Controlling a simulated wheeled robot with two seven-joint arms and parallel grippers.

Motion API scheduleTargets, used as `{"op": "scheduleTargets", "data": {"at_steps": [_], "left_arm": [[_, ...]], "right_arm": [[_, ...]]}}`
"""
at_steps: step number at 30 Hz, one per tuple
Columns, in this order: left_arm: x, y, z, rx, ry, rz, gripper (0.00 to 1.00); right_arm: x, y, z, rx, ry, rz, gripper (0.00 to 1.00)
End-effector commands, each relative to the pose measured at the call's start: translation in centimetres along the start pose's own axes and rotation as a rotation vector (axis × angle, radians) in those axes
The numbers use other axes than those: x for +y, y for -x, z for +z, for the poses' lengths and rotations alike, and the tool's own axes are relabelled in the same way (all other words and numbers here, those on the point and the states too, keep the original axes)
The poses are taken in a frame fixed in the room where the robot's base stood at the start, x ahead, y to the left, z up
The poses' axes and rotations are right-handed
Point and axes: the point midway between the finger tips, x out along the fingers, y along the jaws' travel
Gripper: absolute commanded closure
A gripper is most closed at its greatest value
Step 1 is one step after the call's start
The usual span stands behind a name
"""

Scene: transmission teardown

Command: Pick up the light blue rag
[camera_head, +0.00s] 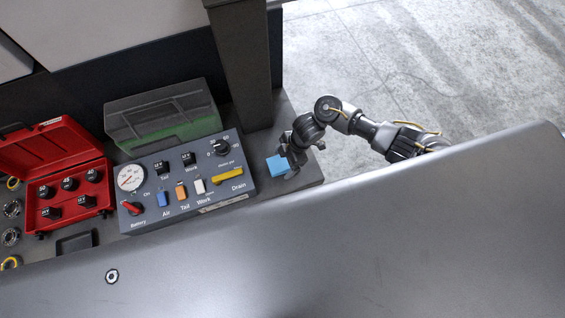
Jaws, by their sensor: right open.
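The light blue rag (277,165) is a small, flat-looking blue piece on the dark bench top, near its right end and just right of the control panel. My right gripper (291,169) is at the rag's right edge, with its fingers pointing down toward the bench. It is open. The fingers are small and dark here, so I cannot tell whether they touch the rag. My left gripper is not in view.
A control panel (185,178) with a gauge and switches stands left of the rag. A dark post (243,65) rises behind it. A red case (58,165) and a grey-green box (163,117) stand farther left. A large grey surface (330,250) fills the foreground.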

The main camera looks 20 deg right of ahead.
Motion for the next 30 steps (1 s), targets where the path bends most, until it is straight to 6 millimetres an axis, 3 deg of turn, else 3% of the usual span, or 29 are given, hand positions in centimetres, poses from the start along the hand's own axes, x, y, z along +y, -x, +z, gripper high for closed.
{"op": "scheduleTargets", "data": {"at_steps": [10,21,30], "left_arm": [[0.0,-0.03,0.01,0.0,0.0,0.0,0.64],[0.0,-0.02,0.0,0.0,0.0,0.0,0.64],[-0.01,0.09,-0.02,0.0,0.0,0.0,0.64]], "right_arm": [[0.02,-0.1,0.02,0.001,0.0,0.0,0.15],[0.02,-0.09,0.01,0.001,0.0,0.0,0.63],[0.03,0.18,-0.12,0.001,0.001,0.0,0.63]]}}
